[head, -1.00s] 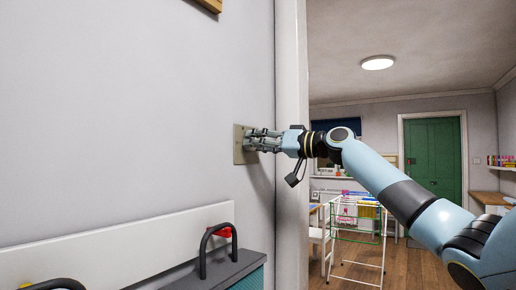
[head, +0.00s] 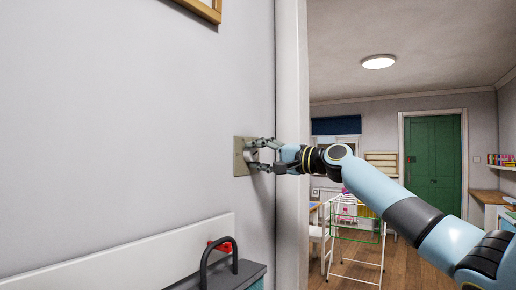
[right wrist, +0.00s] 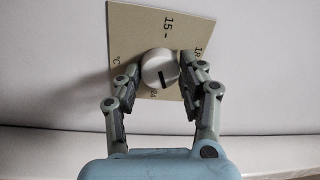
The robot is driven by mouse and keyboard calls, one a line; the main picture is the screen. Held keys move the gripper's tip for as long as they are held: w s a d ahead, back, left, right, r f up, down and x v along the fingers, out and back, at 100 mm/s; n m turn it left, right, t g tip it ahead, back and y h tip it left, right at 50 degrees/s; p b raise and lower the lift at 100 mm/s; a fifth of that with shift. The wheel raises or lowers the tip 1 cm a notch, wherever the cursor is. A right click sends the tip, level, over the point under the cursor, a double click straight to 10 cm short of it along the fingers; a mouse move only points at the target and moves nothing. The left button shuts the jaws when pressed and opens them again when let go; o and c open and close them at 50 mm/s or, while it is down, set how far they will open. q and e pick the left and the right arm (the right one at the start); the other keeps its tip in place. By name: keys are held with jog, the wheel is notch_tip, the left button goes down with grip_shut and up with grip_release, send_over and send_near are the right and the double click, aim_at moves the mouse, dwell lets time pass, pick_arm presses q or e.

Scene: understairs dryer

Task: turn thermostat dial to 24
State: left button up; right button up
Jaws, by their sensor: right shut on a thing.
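The thermostat is a beige square plate (head: 238,160) on the grey wall, with a round silver dial at its middle. In the right wrist view the dial (right wrist: 153,66) shows between the fingers, with a short black mark on its lower half. The mark points down the picture, close to a small, partly hidden number that looks like 24. The plate (right wrist: 140,25) also bears 15, 18 and °C. My right gripper (head: 260,154) is shut on the dial, one finger on each side. My left gripper is not in view.
A white door frame (head: 292,90) stands just right of the thermostat, by my right arm. Below are a white ledge (head: 120,255) and a box with a black handle (head: 212,262). A drying rack (head: 357,240) stands in the room beyond.

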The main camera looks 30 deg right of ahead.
jog(key=m+p, duration=0.3)
jog(key=m, duration=0.1)
jog(key=shift+r, duration=0.1)
jog(key=shift+m+h+p, duration=0.3)
jog(key=shift+m+p, duration=0.2)
jog(key=shift+m, duration=0.1)
jog(key=o, duration=1.2)
jog(key=v, duration=0.7)
jog(key=shift+s+d+f, duration=0.1)
jog(key=shift+s+f, duration=0.1)
jog(key=shift+f, duration=0.05)
